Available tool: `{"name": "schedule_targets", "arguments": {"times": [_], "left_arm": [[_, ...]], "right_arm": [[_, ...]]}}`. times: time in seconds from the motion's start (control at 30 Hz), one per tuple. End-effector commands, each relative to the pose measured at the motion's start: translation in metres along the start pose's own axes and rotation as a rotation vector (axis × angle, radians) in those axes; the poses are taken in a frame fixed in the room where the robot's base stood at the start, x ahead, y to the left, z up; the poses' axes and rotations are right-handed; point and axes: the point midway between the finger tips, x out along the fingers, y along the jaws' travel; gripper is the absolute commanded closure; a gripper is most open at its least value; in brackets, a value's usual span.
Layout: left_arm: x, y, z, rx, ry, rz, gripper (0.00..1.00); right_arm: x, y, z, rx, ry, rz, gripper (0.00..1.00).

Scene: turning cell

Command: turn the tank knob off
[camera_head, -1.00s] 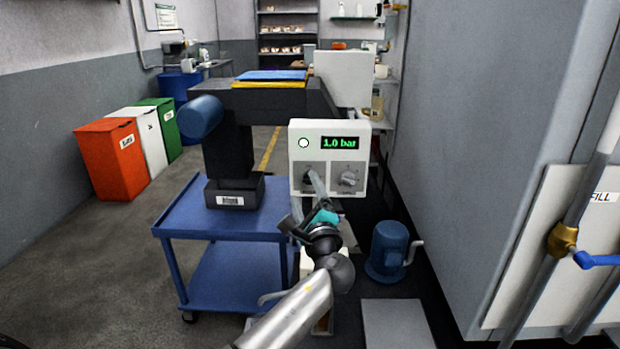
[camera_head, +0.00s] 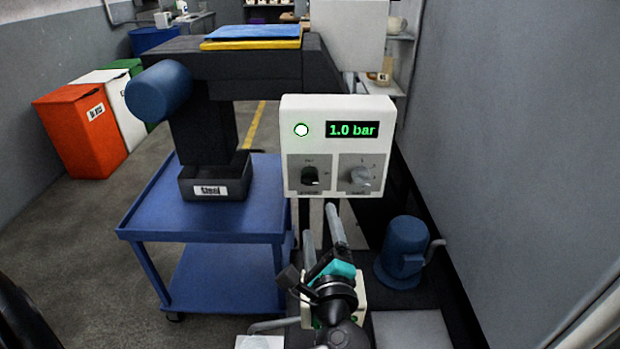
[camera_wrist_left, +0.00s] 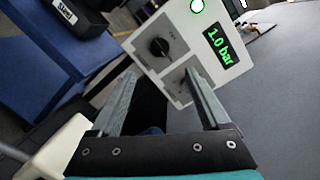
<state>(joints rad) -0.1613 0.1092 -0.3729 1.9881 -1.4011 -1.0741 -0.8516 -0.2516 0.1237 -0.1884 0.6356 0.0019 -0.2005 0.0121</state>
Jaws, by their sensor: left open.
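A white control box (camera_head: 300,110) shows a green "1.0 bar" display (camera_head: 352,130) and a lit round white lamp (camera_head: 301,130). Below them are a black knob (camera_head: 310,177) on the left and a grey knob (camera_head: 360,176) on the right; their labels are too small to read. My left gripper (camera_head: 321,222) is open and empty, just below the box in the picture. In the left wrist view its fingers (camera_wrist_left: 160,76) point at the box. The black knob (camera_wrist_left: 159,47) shows beyond the fingertips, and the right finger partly covers the grey knob. My right gripper is out of view.
A blue cart (camera_head: 205,218) with a dark bin (camera_head: 215,183) stands left of the box. A blue motor-like unit (camera_head: 403,250) sits low on the right, beside a grey wall (camera_head: 500,150). Red, white and green bins stand far left.

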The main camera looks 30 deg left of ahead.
Motion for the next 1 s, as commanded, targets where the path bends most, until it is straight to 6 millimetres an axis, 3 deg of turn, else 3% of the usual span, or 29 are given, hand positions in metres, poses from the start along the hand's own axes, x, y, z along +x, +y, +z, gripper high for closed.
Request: {"name": "schedule_targets", "arguments": {"times": [0.1, 0.27, 0.6, 0.77, 1.0], "left_arm": [[0.024, -0.001, 0.001, 0.000, -0.004, -0.005, 0.20], [0.059, 0.000, 0.000, 0.001, -0.004, -0.004, 0.20], [0.122, 0.000, 0.000, 0.000, -0.002, -0.002, 0.20], [0.136, 0.000, 0.000, -0.001, -0.001, -0.002, 0.20], [0.140, 0.000, 0.001, 0.000, -0.001, -0.001, 0.20]], "right_arm": [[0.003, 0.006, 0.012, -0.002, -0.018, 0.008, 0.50], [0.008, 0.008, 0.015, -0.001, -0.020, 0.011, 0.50], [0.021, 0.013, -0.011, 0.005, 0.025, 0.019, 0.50], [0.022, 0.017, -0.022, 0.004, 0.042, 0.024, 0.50], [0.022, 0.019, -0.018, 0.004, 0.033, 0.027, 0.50]]}}
